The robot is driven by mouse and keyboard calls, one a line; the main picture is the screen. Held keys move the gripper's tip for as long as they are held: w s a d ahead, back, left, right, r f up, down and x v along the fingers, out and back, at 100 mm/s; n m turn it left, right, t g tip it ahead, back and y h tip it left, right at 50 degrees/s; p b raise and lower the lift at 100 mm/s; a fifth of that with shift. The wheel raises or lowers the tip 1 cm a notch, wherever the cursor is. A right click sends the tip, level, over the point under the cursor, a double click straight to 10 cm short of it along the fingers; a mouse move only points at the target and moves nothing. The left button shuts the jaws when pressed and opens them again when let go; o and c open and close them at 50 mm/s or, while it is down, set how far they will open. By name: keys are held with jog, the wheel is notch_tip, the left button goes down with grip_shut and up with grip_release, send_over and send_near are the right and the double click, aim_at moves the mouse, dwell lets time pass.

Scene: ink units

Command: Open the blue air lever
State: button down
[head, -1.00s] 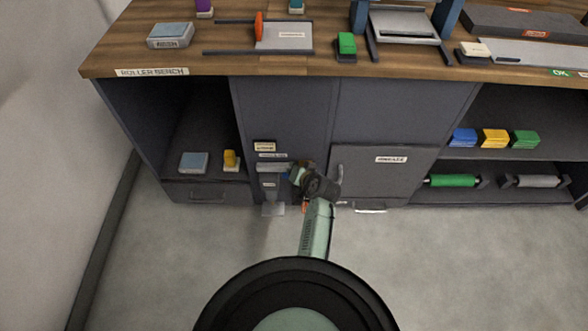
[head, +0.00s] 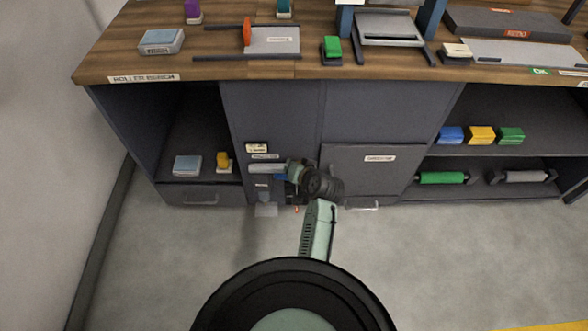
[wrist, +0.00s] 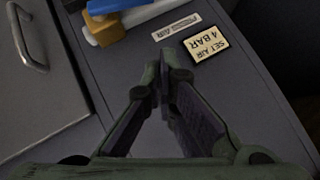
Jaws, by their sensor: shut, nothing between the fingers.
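The blue lever (wrist: 112,5) shows at the top left edge of the wrist view, partly cut off. It lies by a brass-coloured block (wrist: 105,30) and a pale pipe (wrist: 140,15). In the head view a small blue patch (head: 280,177) shows under a pale grey cylinder (head: 265,168), just left of my gripper (head: 288,172). My gripper (wrist: 162,75) is shut and empty, its fingertips together in front of the grey cabinet panel. The fingers are apart from the lever in the wrist view. Most of the lever is hidden in the head view.
A "SET AIR 4 BAR" plate (wrist: 206,45) and a smaller label (wrist: 177,27) are on the panel beside the lever. A cabinet door (head: 368,170) with a handle (wrist: 28,40) is close by. Open shelves stand left and right; the floor in front is clear.

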jog(key=v, duration=0.3)
jog(key=shift+s+a+r, duration=0.15)
jog(key=shift+r, duration=0.15)
dwell(0.3)
